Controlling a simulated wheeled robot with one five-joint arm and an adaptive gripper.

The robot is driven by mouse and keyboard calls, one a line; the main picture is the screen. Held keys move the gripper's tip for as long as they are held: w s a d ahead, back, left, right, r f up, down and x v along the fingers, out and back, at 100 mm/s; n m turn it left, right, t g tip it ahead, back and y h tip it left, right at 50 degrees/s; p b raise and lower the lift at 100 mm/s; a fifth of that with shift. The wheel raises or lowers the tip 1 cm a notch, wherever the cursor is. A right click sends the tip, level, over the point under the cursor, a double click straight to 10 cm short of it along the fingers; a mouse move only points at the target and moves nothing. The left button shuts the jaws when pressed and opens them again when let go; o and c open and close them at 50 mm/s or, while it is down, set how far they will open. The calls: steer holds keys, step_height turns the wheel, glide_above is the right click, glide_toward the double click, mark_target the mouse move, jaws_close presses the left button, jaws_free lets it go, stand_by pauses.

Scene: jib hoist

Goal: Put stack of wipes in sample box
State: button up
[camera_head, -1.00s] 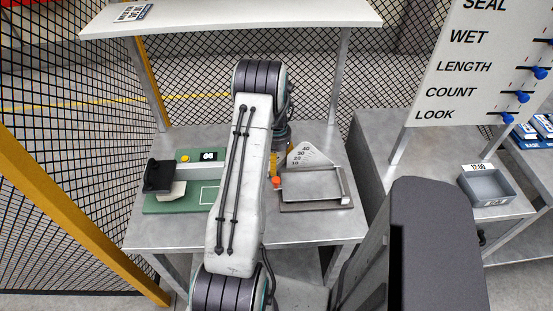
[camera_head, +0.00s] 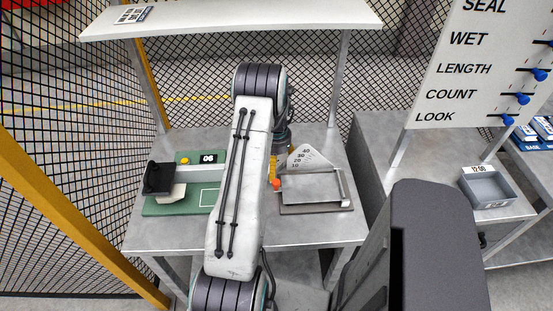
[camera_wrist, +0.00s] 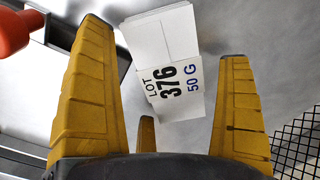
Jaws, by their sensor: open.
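A white stack (camera_wrist: 165,50) with a label reading LOT 376, 50 G lies on a grey metal surface in the wrist view. It looks like the stack of wipes. My gripper (camera_wrist: 165,40) is open, with its yellow fingers apart on either side of the stack; whether either touches it I cannot tell. In the head view my arm hides the stack and most of the gripper. A grey open-topped box (camera_head: 487,188) with a 12:00 tag stands on the right-hand bench; it looks like the sample box and appears empty.
On the middle table (camera_head: 300,235) are a green board (camera_head: 165,208) with a black-headed device and a grey tray (camera_head: 315,190) with an angle scale. A red knob (camera_wrist: 12,32) is close to my left finger.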

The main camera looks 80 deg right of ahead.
step_height(320, 180, up, 10)
steer(key=shift+f+b, duration=0.25)
steer(key=shift+b, duration=0.15)
steer(key=shift+w+r+b, duration=0.1)
steer(key=shift+r+b, duration=0.65)
steer(key=shift+r, duration=0.65)
